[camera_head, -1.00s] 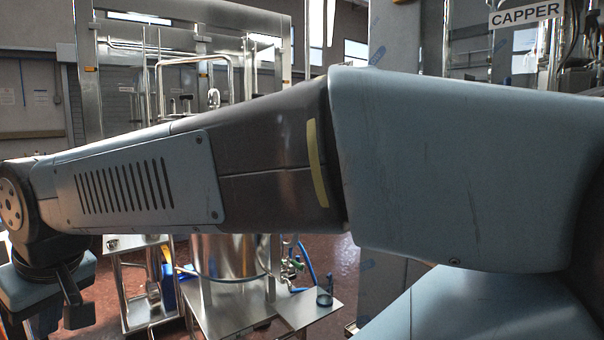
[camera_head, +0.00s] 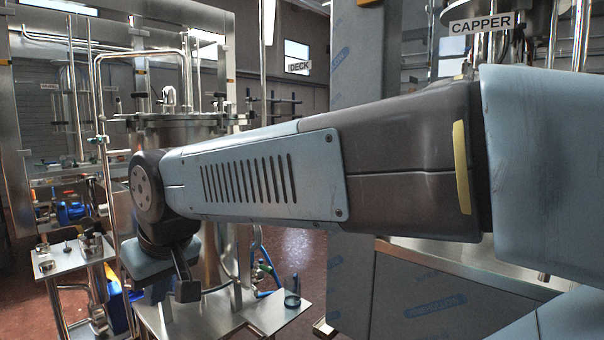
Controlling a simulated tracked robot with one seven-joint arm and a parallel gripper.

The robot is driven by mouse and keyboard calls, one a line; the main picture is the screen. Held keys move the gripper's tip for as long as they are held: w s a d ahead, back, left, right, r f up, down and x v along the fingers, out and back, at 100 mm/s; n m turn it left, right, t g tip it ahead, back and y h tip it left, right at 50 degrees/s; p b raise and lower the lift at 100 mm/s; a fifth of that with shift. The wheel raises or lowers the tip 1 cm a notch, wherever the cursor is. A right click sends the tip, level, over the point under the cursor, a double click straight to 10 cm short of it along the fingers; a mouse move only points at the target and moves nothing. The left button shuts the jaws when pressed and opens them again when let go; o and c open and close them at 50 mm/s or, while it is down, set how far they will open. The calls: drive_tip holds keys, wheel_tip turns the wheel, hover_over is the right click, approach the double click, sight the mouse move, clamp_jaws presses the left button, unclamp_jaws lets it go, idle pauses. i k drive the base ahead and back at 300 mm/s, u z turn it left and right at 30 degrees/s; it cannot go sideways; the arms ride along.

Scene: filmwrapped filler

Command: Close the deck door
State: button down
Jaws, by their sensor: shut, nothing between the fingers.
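A small sign reading DECK (camera_head: 299,66) shows at the back, right of the tall steel frame. Steel-framed panels stand around it, but I cannot tell which one is the deck door, nor whether it is open or shut. My gripper (camera_head: 172,290) hangs pointing down at the left end of my arm, in front of the steel vessel (camera_head: 180,125). Its fingers are shut with nothing held, and the lower part is partly hidden. My arm crosses the middle and right of the view and hides much of what is behind it.
A steel stand (camera_head: 70,262) with small fittings is at the left. A low steel plate (camera_head: 265,318) with a dark ring lies below my arm. A steel cabinet with blue-marked film (camera_head: 425,300) stands at the right, under a CAPPER sign (camera_head: 481,24). Red-brown floor (camera_head: 300,250) shows between.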

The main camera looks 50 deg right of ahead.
sight(306, 65)
drive_tip(key=z, duration=0.6)
drive_tip(key=i, duration=0.15)
drive_tip(key=z, duration=1.35)
drive_tip(key=i, duration=0.9)
drive_tip(key=u, duration=0.2)
drive_tip(key=k, duration=0.75)
drive_tip(key=z, duration=0.3)
drive_tip(key=i, duration=0.75)
drive_tip(key=u, duration=0.15)
